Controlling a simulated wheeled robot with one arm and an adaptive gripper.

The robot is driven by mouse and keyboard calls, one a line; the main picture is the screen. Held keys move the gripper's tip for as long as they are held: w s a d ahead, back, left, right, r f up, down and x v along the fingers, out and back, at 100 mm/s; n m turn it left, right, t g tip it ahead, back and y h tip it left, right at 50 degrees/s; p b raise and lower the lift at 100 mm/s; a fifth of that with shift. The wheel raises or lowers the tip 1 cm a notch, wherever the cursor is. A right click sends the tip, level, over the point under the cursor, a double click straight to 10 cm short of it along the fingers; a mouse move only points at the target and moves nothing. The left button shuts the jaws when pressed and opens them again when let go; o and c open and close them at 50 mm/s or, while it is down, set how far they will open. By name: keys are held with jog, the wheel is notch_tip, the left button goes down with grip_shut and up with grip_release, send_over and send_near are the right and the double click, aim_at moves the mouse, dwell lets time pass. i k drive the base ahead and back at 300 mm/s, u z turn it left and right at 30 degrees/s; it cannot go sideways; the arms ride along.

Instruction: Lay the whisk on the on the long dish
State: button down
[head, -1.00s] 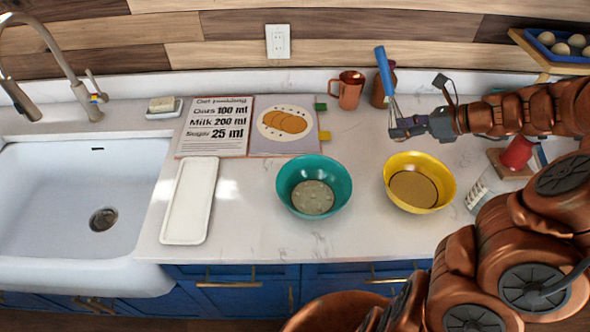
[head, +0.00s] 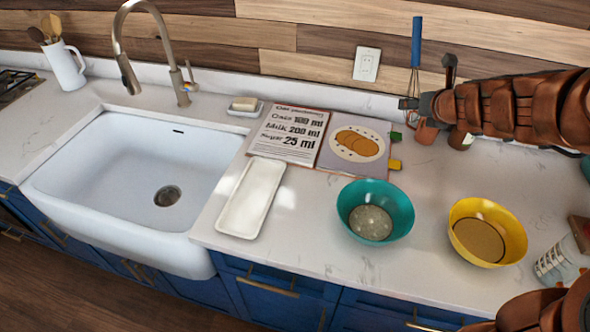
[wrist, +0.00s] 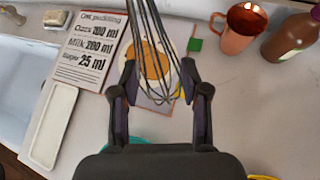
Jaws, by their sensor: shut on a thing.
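The whisk has a blue handle (head: 416,42) and a wire head that shows large in the wrist view (wrist: 152,50). My gripper (head: 410,104) is shut on the whisk near its wires and holds it upright, handle up, above the back of the counter. The long dish (head: 252,198) is white, shallow and empty. It lies on the counter right of the sink, and it also shows at the left of the wrist view (wrist: 48,125). My gripper is to the right of the dish and behind it, well apart from it.
A teal bowl (head: 375,225) and a yellow bowl (head: 510,238) stand right of the dish. An open recipe book (head: 290,137) lies behind it. The sink (head: 60,170) with its tall faucet (head: 165,45) is on the left. A copper mug (wrist: 238,30) and a brown bottle (wrist: 292,35) stand at the back.

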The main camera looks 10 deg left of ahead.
aim_at(246, 213)
jog(key=u, duration=0.5)
jog(key=k, duration=1.15)
jog(key=u, duration=1.4)
jog(key=i, duration=1.45)
jog(key=z, duration=0.3)
